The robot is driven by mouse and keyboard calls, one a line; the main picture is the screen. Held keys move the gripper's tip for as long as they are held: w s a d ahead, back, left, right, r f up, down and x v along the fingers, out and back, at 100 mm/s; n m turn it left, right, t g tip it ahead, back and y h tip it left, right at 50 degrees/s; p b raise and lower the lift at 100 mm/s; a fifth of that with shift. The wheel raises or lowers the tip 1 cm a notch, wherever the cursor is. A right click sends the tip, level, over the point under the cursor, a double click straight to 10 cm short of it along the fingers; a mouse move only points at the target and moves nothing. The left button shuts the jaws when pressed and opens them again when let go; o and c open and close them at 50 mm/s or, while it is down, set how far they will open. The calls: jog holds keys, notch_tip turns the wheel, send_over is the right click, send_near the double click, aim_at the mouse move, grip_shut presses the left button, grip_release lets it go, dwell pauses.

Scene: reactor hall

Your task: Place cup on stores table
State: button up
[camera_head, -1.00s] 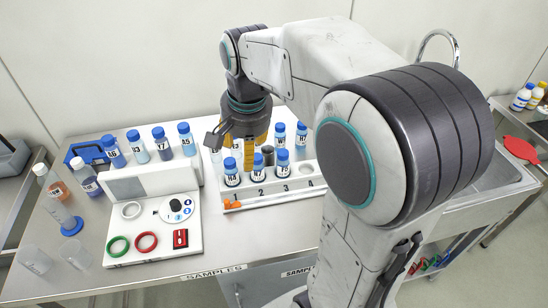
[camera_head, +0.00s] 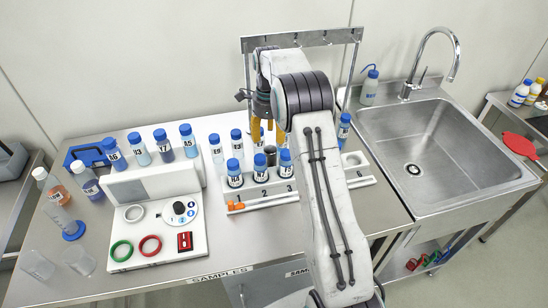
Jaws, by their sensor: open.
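Two clear cups, one at the far left (camera_head: 38,264) and one beside it (camera_head: 78,260), stand at the front left corner of the metal table marked SAMPLES (camera_head: 225,255). I cannot tell which cup the task means. My gripper (camera_head: 267,134) has yellow fingers, apart and empty, above the back of the white vial rack (camera_head: 255,202), far to the right of the cups. No table in view carries a readable stores label. A side table (camera_head: 508,118) at the right edge holds bottles; another surface (camera_head: 12,205) shows at the left edge.
Several blue-capped vials (camera_head: 234,173) stand in the rack under my gripper. A white tray with rings (camera_head: 185,250) and a cylinder with a blue base (camera_head: 70,225) stand near the cups. A metal frame (camera_head: 300,40) rises behind my arm; a sink (camera_head: 440,150) is to the right.

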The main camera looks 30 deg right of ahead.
aim_at(270, 148)
jog(key=shift+w+d+f+p, duration=0.1)
jog(key=shift+f+p, duration=0.3)
jog(key=shift+f, duration=0.95)
jog(key=shift+w+d+f+p, duration=0.15)
jog(key=shift+f+p, duration=0.25)
jog(key=shift+f, duration=0.9)
jog(key=shift+w+d+f+p, duration=0.1)
jog(key=shift+f+p, duration=0.3)
jog(key=shift+f, duration=0.95)
jog(key=shift+c, duration=0.4)
jog(key=c, duration=0.9)
jog(key=shift+r, duration=0.15)
jog(key=shift+r+b, duration=0.3)
jog(key=shift+r, duration=0.2)
jog(key=s+d+r+b, duration=0.4)
jog(key=s+d+r, duration=0.4)
jog(key=r, duration=0.1)
jog(key=shift+d+r, duration=0.35)
